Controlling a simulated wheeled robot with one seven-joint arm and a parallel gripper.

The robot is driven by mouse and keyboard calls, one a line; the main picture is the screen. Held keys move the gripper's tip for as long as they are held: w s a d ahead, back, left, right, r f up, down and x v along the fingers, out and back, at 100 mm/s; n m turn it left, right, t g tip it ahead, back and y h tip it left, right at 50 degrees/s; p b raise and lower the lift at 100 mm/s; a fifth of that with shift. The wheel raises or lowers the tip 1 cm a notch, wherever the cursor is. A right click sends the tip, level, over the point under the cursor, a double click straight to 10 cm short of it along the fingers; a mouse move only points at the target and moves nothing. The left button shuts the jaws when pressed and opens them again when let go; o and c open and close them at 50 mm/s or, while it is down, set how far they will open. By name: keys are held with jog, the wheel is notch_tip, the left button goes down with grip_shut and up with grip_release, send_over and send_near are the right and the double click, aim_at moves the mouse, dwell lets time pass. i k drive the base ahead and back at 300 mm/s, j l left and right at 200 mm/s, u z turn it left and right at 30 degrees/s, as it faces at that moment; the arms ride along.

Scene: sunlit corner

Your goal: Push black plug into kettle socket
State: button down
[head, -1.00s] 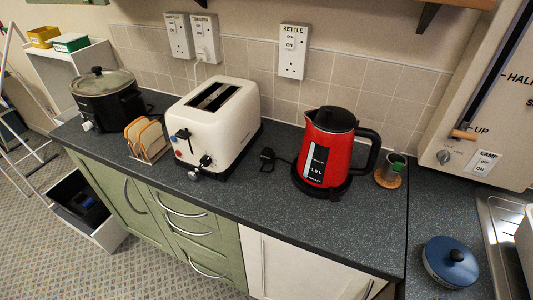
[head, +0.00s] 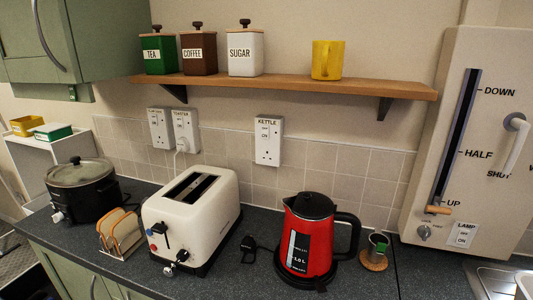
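The black plug (head: 248,244) lies on the dark worktop between the toaster and the red kettle (head: 309,238). Its cord runs toward the kettle's base. The kettle socket (head: 268,141) is a white wall plate labelled KETTLE, with a switch above and pin holes below. Nothing is plugged into it. The plug lies below the socket and slightly left of it, apart from the wall. My gripper is not in view.
A white toaster (head: 191,220) stands left of the plug, its own plug in the TOASTER socket (head: 185,131). A wooden shelf (head: 290,85) with canisters and a yellow mug (head: 326,60) overhangs the socket. A small cup on a cork coaster (head: 373,262) stands right of the kettle.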

aim_at(248, 245)
jog(key=j+z, duration=0.25)
jog(key=z, duration=0.15)
jog(key=j+z, duration=0.2)
jog(key=z, duration=0.2)
jog(key=j+z, duration=0.1)
jog(key=j, duration=0.4)
jog(key=j+z, duration=0.15)
jog(key=j, duration=0.35)
jog(key=k+j+z, duration=0.1)
jog(key=j, duration=0.35)
jog(key=k+j+z, duration=0.15)
jog(key=j, duration=0.35)
jog(key=k+j, duration=0.1)
jog(key=j, duration=0.55)
